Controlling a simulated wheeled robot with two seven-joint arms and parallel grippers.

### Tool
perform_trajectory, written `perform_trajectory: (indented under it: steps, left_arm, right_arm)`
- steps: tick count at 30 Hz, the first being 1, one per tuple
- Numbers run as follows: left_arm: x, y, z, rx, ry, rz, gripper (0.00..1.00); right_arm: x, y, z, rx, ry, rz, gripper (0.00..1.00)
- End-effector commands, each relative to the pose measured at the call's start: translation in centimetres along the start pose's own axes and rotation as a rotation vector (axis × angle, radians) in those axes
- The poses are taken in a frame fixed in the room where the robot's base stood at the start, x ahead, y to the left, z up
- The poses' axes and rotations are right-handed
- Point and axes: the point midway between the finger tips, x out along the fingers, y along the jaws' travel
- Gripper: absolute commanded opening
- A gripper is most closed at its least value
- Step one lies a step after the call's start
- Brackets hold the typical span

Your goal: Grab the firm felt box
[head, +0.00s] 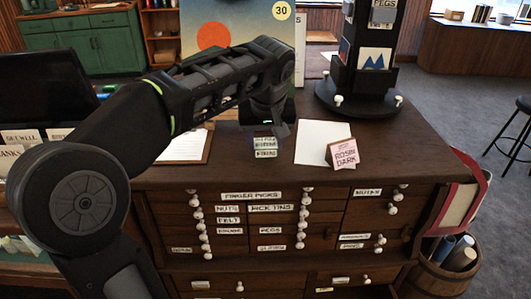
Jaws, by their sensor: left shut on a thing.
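My left arm reaches in from the left over the dark wooden counter. Its gripper (266,128) points down near the counter's front edge and is shut on a small box (265,148) with several pale label strips. The lettering is too small to read surely, so I cannot tell whether it says firm felt. The gripper hides the box's upper part. I cannot tell whether the box touches the counter. My right gripper is not in view.
A box marked rosin dark (343,153) stands on the counter by a white sheet (318,138). A clipboard (187,147) lies left of my gripper. A black rotating display stand (357,75) is behind right. Labelled drawers (275,220) with white knobs front the counter.

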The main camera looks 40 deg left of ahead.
Motion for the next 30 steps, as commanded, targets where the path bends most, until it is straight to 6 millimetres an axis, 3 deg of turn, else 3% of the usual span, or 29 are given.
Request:
perform_trajectory:
  steps: [6, 10, 30]
  left_arm:
    - [-4.0, 0.1, -1.7, 0.0, 0.002, 0.002, 0.11]
    - [-5.3, 0.1, -2.2, 0.0, 0.001, 0.001, 0.11]
    - [-5.7, 0.0, -2.3, 0.0, 0.0, 0.0, 0.11]
  right_arm:
    - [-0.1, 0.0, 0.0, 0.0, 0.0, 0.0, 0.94]
    - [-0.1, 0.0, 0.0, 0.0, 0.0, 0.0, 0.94]
    - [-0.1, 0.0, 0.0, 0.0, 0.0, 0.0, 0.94]
